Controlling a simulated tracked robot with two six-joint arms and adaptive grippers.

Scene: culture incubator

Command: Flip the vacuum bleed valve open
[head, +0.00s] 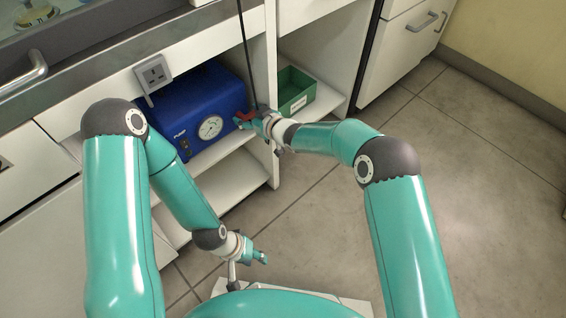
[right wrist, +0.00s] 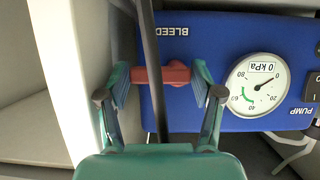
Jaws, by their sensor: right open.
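The blue vacuum pump (head: 190,105) sits in the open shelf bay under the bench in the head view. Its red bleed valve lever (right wrist: 162,75) lies crosswise below the upside-down word BLEED in the right wrist view, and it also shows in the head view (head: 246,116). My right gripper (right wrist: 160,88) is open, with one finger on each side of the red lever. I cannot tell whether the fingers touch it. A dark tube runs down between the fingers and hides part of the lever. My left gripper (head: 254,256) hangs low over the floor, away from the pump.
The pump's round gauge (right wrist: 257,85) reads near 0 kPa. A shelf side panel (right wrist: 75,60) stands close beside my right gripper. A green bin (head: 294,90) sits in the neighbouring bay. The floor at right is clear.

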